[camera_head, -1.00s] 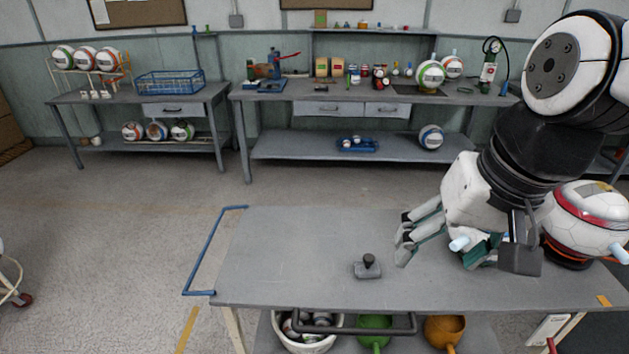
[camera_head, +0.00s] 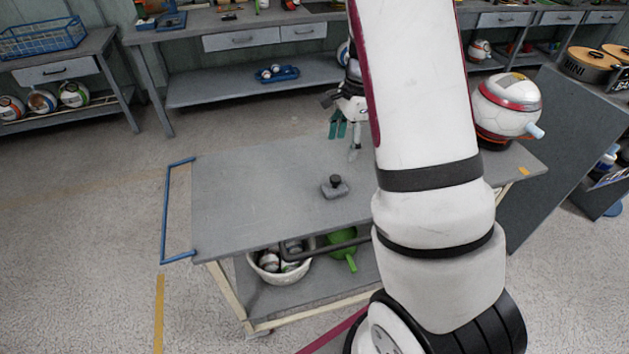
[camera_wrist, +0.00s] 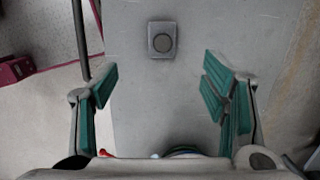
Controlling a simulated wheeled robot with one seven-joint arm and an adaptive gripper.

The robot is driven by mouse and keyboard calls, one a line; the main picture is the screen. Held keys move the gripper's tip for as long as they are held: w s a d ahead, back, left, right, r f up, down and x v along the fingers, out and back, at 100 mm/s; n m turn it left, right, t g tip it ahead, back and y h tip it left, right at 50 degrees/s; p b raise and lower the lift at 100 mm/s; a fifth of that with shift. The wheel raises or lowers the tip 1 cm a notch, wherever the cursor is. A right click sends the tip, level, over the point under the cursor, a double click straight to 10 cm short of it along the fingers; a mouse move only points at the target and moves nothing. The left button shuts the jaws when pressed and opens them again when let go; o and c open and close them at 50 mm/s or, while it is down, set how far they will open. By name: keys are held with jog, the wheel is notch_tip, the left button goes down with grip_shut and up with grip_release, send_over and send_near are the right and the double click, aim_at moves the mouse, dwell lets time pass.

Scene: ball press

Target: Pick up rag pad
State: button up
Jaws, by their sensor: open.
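The rag pad (camera_head: 335,191) looks like a small grey block with a dark round knob on top. It sits on the grey cart top, and in the wrist view the pad (camera_wrist: 162,40) lies flat ahead of the fingers, near the top of the picture. My gripper (camera_head: 346,138) is beyond the pad in the head view, partly hidden behind my arm. In the wrist view my gripper (camera_wrist: 160,82) is open, with green finger pads wide apart and nothing between them. The pad is apart from the fingers.
The cart top (camera_head: 250,190) is clear around the pad. A white and red ball (camera_head: 508,100) stands in a dark holder at its right end. A blue handle (camera_head: 164,215) is at its left. A white basket (camera_head: 277,265) and green bowl (camera_head: 342,248) are on the lower shelf.

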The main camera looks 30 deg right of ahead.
aim_at(337, 177)
jog(key=shift+m, duration=0.3)
jog(key=f, duration=1)
jog(key=w+a+f, duration=0.1)
jog(key=f, duration=0.4)
jog(key=shift+a, duration=0.1)
jog(key=shift+c, duration=0.4)
jog(key=shift+r, duration=0.1)
jog(key=c, duration=1.2)
